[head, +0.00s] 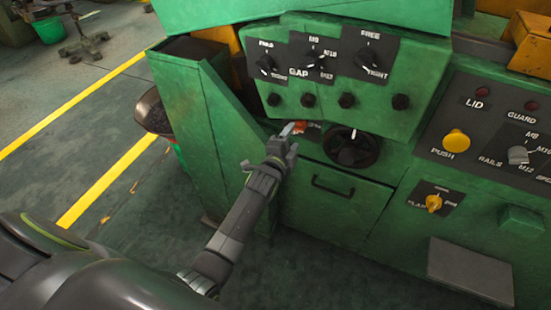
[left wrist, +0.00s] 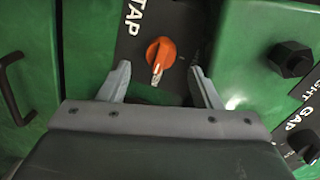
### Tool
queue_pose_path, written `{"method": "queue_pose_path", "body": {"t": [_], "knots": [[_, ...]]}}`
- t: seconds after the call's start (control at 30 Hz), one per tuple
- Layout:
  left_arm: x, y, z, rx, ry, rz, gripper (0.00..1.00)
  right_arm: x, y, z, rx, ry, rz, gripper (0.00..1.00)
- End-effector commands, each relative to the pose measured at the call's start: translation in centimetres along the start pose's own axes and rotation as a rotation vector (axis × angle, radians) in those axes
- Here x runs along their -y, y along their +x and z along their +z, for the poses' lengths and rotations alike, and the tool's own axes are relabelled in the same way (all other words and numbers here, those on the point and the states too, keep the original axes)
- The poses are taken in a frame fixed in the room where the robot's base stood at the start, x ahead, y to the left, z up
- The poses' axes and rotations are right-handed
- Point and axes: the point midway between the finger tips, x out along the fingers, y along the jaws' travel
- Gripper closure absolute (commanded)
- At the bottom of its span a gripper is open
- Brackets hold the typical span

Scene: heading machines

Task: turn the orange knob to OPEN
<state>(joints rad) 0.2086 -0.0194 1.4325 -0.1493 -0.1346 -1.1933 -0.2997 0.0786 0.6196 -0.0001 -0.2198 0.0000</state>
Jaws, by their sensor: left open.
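The orange knob (left wrist: 160,54) sits on a dark plate (left wrist: 176,24) lettered "TAP" in the left wrist view. A pale mark on the knob points toward the bottom of that view. My left gripper (left wrist: 160,86) is open, its two fingers on either side of the knob's line and apart from it. In the head view my left gripper (head: 290,138) is at the green machine's front, and only a bit of the orange knob (head: 300,126) shows beside it. The word OPEN cannot be read in either view. My right gripper is not in view.
A black handwheel (head: 351,147) is just right of my left gripper. Black knobs (head: 308,100) line the panel above, and a drawer handle (head: 333,187) is below. A yellow push button (head: 456,141) is farther right. The floor at left is mostly free.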

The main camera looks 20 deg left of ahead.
Motion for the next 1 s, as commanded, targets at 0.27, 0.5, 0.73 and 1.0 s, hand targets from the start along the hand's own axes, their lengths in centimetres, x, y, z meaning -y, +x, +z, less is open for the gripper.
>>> {"method": "queue_pose_path", "body": {"t": [0.27, 0.5, 0.73, 1.0], "knots": [[-0.2, -5.0, 0.1, 0.003, -0.003, 0.001, 0.42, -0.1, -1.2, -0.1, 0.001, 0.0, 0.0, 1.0], [-0.4, -8.8, 0.1, 0.002, -0.003, 0.0, 0.42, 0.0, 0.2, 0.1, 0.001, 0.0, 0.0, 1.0], [-0.2, -11.6, 0.1, 0.002, -0.001, 0.0, 0.42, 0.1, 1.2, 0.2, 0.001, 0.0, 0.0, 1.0], [0.0, -12.7, 0.0, 0.001, 0.0, 0.0, 0.42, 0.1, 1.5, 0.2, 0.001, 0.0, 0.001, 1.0]]}}
